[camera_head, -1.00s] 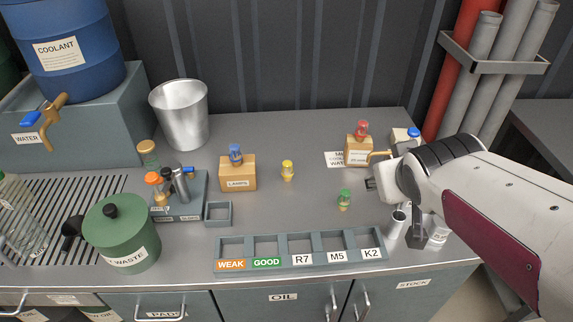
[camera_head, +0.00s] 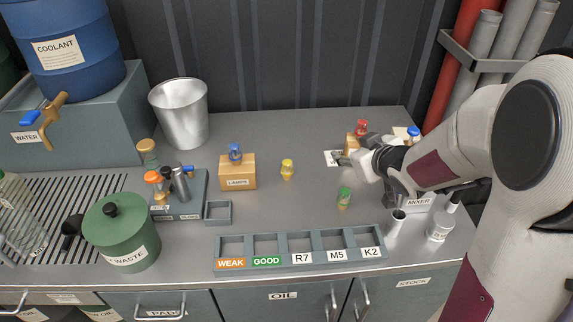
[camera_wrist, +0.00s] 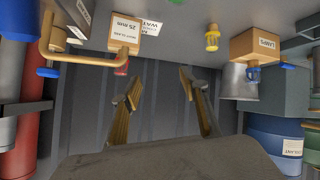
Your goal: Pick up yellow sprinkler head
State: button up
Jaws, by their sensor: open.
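The yellow sprinkler head (camera_head: 287,169) stands upright on the grey bench, right of the LAMPS box. It also shows in the wrist view (camera_wrist: 212,38), upside down near the top, beyond and right of my fingers. My gripper (camera_head: 338,158) is to the right of the yellow head, apart from it, near the red-topped box. In the wrist view my gripper (camera_wrist: 158,88) has its two fingers spread wide with nothing between them.
A blue head (camera_head: 235,153) sits on the LAMPS box (camera_head: 238,174). A green head (camera_head: 344,197) stands front right of the yellow one. A red head (camera_head: 362,127) is at the back right. An empty labelled tray (camera_head: 300,262) lies in front. Bench around the yellow head is clear.

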aim_at(292, 169)
jog(key=a+f+y, duration=0.2)
jog(key=w+a+f+n+y, duration=0.1)
jog(key=a+f, duration=0.1)
jog(key=f, duration=0.1)
jog(key=a+f+n+y, duration=0.1)
jog(key=a+f+y, duration=0.1)
jog(key=f, duration=0.1)
jog(key=shift+w+a+f+g+y, duration=0.2)
jog(key=shift+a+g+y, duration=0.05)
jog(key=shift+g+y, duration=0.05)
jog(key=shift+s+a+f+y, duration=0.25)
jog(key=shift+a+f+y, duration=0.15)
jog(key=shift+a+y, duration=0.15)
jog(key=shift+w, duration=0.1)
jog(key=shift+x, duration=3.3)
jog(key=shift+x, duration=2.6)
jog(key=shift+a+f, duration=0.1)
jog(key=shift+f, duration=0.05)
jog(key=c, duration=1.2)
